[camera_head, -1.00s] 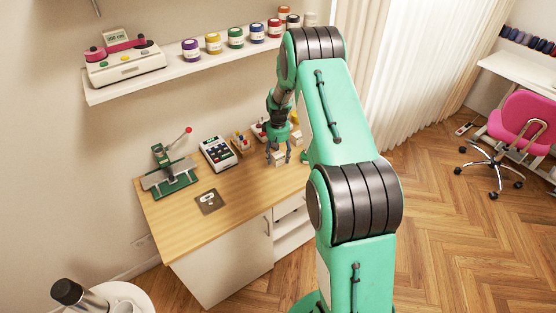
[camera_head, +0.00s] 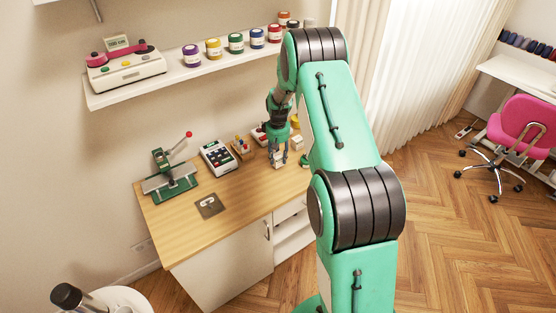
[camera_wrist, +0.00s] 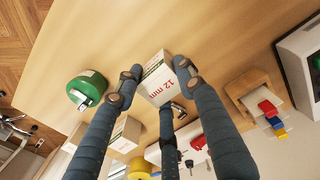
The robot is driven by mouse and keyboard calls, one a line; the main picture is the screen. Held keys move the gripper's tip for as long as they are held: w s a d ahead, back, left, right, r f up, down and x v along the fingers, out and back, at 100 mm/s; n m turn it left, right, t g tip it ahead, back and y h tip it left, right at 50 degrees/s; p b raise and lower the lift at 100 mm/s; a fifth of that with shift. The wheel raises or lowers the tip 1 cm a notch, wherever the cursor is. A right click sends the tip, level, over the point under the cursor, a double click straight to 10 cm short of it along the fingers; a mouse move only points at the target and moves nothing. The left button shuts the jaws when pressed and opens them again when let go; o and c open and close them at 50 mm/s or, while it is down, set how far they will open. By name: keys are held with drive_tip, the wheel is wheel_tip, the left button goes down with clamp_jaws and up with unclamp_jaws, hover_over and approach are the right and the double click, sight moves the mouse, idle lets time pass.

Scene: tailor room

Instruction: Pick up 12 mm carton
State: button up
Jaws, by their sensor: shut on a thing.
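The 12 mm carton (camera_wrist: 156,84) is a small white box with red "12 mm" lettering, seen in the wrist view between my fingers. My gripper (camera_wrist: 154,82) is shut on it, with blue-grey fingers on either side and another finger below. In the head view my gripper (camera_head: 278,160) is over the right part of the wooden desk (camera_head: 235,202), and the carton is mostly hidden by the fingers. I cannot tell whether the carton touches the desk.
A wooden holder with coloured pieces (camera_wrist: 248,88) stands to the right. A press (camera_head: 170,175) and a keypad device (camera_head: 217,156) stand further left on the desk.

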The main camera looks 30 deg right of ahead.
drive_tip(key=shift+r, duration=0.85)
drive_tip(key=s+a, duration=0.3)
drive_tip(key=s, duration=0.4)
drive_tip(key=s+a+r+p, duration=0.1)
drive_tip(key=s+a, duration=0.2)
drive_tip(key=s, duration=0.4)
drive_tip(key=shift+s+a+p, duration=0.15)
drive_tip(key=shift+s+p, duration=0.15)
drive_tip(key=shift+s, duration=0.05)
drive_tip(key=shift+r, duration=0.15)
